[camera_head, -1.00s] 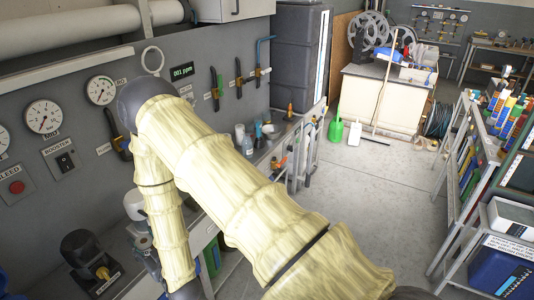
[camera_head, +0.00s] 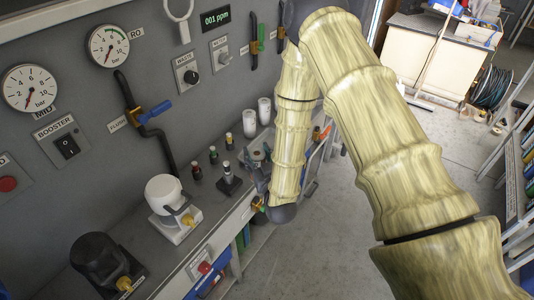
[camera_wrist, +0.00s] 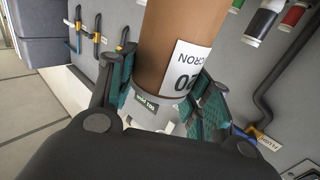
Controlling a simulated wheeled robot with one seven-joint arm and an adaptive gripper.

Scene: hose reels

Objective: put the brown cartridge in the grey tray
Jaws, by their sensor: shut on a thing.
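The brown cartridge (camera_wrist: 176,45) is a brown cylinder with a white printed label, seen in the wrist view. My gripper (camera_wrist: 163,92) is shut on it, with one teal finger pad on each side. A pale cylindrical part with a small dark-green label (camera_wrist: 145,101) shows at the cartridge's near end; I cannot tell whether it belongs to the cartridge or stands behind it. In the head view my arm crosses the right half, and I cannot make out the gripper or cartridge there. I cannot identify the grey tray in either view.
A narrow grey bench (camera_head: 204,240) runs along the wall panel (camera_head: 60,95). On it stand a white capped housing (camera_head: 166,196), a black one (camera_head: 100,262), small vials (camera_head: 213,155) and two white cups (camera_head: 264,110). A valve pipe (camera_head: 147,120) juts from the panel. Open floor (camera_head: 325,250) lies right of the bench.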

